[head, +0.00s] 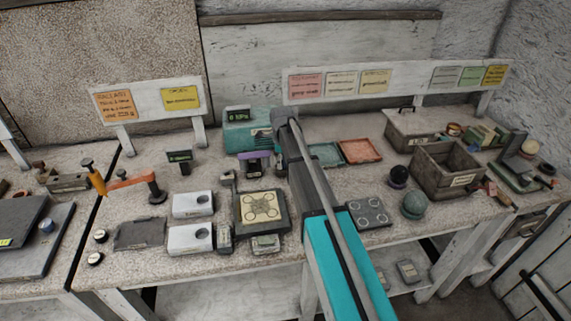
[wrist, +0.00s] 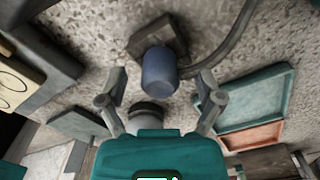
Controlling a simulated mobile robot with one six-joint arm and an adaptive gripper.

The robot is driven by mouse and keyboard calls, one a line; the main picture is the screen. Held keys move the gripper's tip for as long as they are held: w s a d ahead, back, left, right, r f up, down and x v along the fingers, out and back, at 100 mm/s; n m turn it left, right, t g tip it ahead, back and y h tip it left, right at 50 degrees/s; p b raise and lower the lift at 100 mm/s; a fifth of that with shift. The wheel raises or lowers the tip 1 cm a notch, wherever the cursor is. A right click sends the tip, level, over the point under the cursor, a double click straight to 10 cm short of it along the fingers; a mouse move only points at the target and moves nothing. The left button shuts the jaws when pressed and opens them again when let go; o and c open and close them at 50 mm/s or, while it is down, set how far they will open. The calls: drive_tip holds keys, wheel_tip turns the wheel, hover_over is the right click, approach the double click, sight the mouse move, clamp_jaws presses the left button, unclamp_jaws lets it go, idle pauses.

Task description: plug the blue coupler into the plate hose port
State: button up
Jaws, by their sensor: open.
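The blue coupler (wrist: 159,72) shows in the wrist view, on a small dark block (wrist: 158,36) on the speckled bench. A dark hose (wrist: 228,50) curves beside it. My gripper (wrist: 160,88) is open, its two grey fingers apart on either side below the coupler in the picture. Nothing is seen between the fingertips in their grip; whether they touch the coupler cannot be told. In the head view the coupler cannot be made out, with my arm across that area. The plate (head: 241,216) with a circle pattern lies on the bench left of my arm. Its hose port cannot be clearly told.
A teal unit (head: 238,138) with a small display stands behind the plate. A red tray (head: 360,151), two spheres and a wooden crate (head: 441,181) lie right of my arm.

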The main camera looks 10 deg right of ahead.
clamp_jaws()
drive_tip(key=shift+r, duration=0.1)
idle(0.4)
wheel_tip(320, 180, up, 10)
drive_tip(key=p, duration=1)
idle(0.6)
wheel_tip(320, 180, up, 8)
drive_tip(key=p, duration=0.8)
drive_tip(key=shift+s, duration=0.1)
